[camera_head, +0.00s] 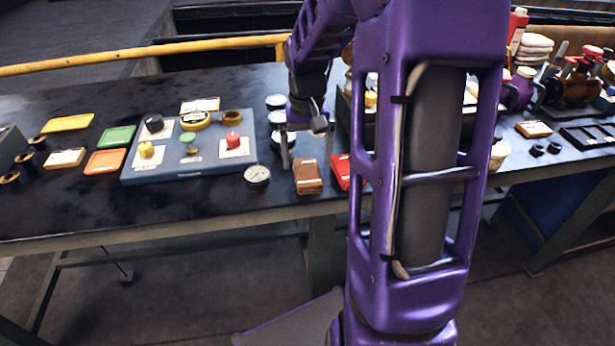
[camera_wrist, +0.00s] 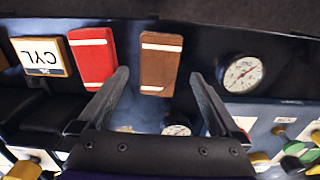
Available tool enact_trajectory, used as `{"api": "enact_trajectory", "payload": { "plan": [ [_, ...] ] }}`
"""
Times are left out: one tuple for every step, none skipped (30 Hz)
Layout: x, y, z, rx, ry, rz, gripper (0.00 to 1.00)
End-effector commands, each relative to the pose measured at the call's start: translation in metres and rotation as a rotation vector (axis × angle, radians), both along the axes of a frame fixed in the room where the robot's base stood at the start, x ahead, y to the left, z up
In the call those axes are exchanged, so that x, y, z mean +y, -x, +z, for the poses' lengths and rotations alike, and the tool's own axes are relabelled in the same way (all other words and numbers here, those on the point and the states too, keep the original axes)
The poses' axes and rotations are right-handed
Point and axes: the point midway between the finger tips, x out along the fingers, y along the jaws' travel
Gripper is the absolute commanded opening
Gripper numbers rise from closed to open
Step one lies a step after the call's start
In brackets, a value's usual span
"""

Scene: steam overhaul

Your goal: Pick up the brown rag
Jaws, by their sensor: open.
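The brown rag (camera_head: 307,177) is a folded rectangle with a pale band, lying near the table's front edge. In the wrist view the brown rag (camera_wrist: 161,62) shows whole, with two white bands, between and beyond my fingertips. My gripper (camera_head: 307,148) is open and empty, pointing down just behind the rag in the head view. In the wrist view my gripper (camera_wrist: 158,75) has its two fingers spread to either side of the rag's near end. I cannot tell how high the fingertips are above the table.
A red folded cloth (camera_wrist: 92,56) lies close beside the rag, with a CYL block (camera_wrist: 40,56) past it. A white-faced gauge (camera_head: 257,175) stands on the other side. A blue-grey board (camera_head: 185,175) holds several small parts. A yellow rail (camera_head: 140,53) runs behind the table.

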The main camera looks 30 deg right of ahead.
Motion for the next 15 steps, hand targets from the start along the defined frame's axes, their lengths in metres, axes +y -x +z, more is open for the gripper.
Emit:
{"api": "enact_trajectory", "payload": {
  "plan": [
    [-0.001, -0.001, -0.011, 0.004, -0.001, -0.001, 1.00],
    [-0.002, -0.002, -0.016, 0.005, -0.002, -0.001, 1.00],
    [-0.002, -0.003, -0.023, 0.004, -0.002, -0.001, 1.00],
    [-0.002, -0.002, -0.027, 0.004, -0.002, 0.000, 1.00],
    [-0.002, -0.002, -0.031, 0.004, -0.002, 0.000, 1.00],
    [-0.002, -0.002, -0.034, 0.003, -0.002, 0.000, 1.00],
    [-0.002, -0.002, -0.036, 0.002, -0.001, 0.001, 1.00],
    [-0.002, -0.003, -0.037, 0.001, 0.000, 0.001, 1.00],
    [-0.002, -0.003, -0.037, 0.001, 0.000, 0.001, 1.00],
    [-0.002, -0.003, -0.037, 0.001, 0.000, 0.001, 1.00],
    [-0.002, -0.003, -0.036, 0.000, 0.000, 0.001, 1.00],
    [-0.002, -0.003, -0.036, 0.000, 0.000, 0.001, 1.00],
    [-0.002, -0.003, -0.036, 0.000, 0.000, 0.001, 1.00],
    [-0.002, -0.003, -0.036, 0.000, 0.000, 0.001, 0.98],
    [-0.002, -0.003, -0.036, 0.000, 0.000, 0.001, 0.91]
  ]
}}
